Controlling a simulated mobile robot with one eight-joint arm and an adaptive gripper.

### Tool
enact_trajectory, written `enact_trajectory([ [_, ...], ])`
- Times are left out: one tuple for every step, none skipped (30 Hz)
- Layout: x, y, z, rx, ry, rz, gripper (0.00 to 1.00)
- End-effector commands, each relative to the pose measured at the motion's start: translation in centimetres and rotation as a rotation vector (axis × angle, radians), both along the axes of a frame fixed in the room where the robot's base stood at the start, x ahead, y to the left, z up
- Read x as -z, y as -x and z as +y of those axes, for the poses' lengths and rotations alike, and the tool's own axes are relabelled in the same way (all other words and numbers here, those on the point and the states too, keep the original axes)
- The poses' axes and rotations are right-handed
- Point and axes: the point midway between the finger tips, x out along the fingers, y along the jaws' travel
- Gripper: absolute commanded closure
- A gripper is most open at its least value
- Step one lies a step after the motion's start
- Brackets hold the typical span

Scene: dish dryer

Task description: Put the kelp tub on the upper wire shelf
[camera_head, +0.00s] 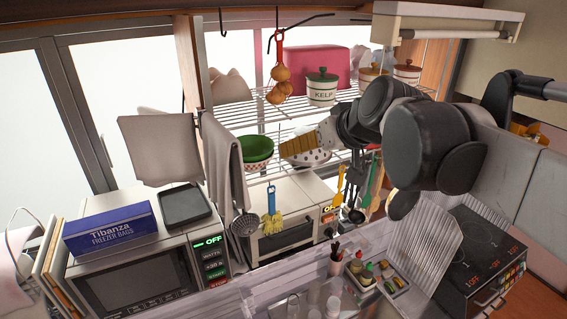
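The kelp tub (322,90) is white with a green lid and the word KELP on its front. It stands upright on the upper wire shelf (240,116), in front of a pink box. My gripper (296,147) is at the end of my dark arm, below and slightly left of the tub, apart from it. It is in front of the lower wire shelf, near the bowls. Its fingers are small and seen from the side, so I cannot tell whether they are open or shut.
A green bowl (257,150) and a spotted white bowl (311,156) sit on the lower shelf. Onions (279,84) hang left of the tub. The pink box (312,62) stands behind it. Two lidded tubs (407,72) stand right. Utensils hang below the shelves.

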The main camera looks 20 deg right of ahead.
Motion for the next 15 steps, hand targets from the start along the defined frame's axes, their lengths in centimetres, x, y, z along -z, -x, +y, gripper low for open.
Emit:
enact_trajectory([
  [3.0,3.6,1.6,-0.006,0.007,0.053,0.0],
  [4.8,5.5,2.2,-0.002,0.012,0.086,0.0],
  [6.9,7.8,2.7,0.006,0.018,0.126,0.0],
  [8.5,9.5,2.9,0.013,0.024,0.153,0.0],
  [9.9,11.0,3.1,0.022,0.031,0.177,0.0],
  [11.6,12.8,3.2,0.035,0.04,0.204,0.0],
  [12.8,13.9,3.2,0.043,0.045,0.224,0.0],
  [13.7,14.9,3.2,0.053,0.051,0.238,0.0],
  [14.8,15.9,3.1,0.063,0.059,0.254,0.0],
  [15.4,16.6,3.1,0.069,0.064,0.262,0.0],
  [15.9,17.0,3.0,0.076,0.066,0.27,0.0],
  [16.3,17.5,2.9,0.082,0.069,0.277,0.0],
  [16.6,17.7,2.9,0.085,0.072,0.28,0.0],
  [16.7,17.9,2.8,0.087,0.073,0.283,0.0],
  [16.7,17.9,2.8,0.088,0.073,0.284,0.0],
])
